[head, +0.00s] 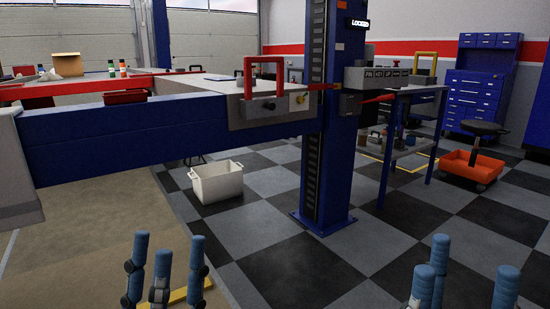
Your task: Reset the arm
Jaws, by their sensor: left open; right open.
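A thick blue horizontal beam (110,141) runs from the left edge to a blue upright post (341,180). The post carries a dark slotted strip and a sign reading "LOCKED" (359,23). A grey box (275,112) with a red handle (264,67) sits where the beam meets the post; a yellow tag shows on it. Which part the task calls the arm, I cannot tell. My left gripper (168,245) is open and empty at the bottom left, below the beam. My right gripper (466,257) is open and empty at the bottom right. Both are apart from the beam and post.
A white bin (216,183) stands on the checkered floor behind the beam. A blue-legged bench (418,110) stands right of the post. The floor front right is clear.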

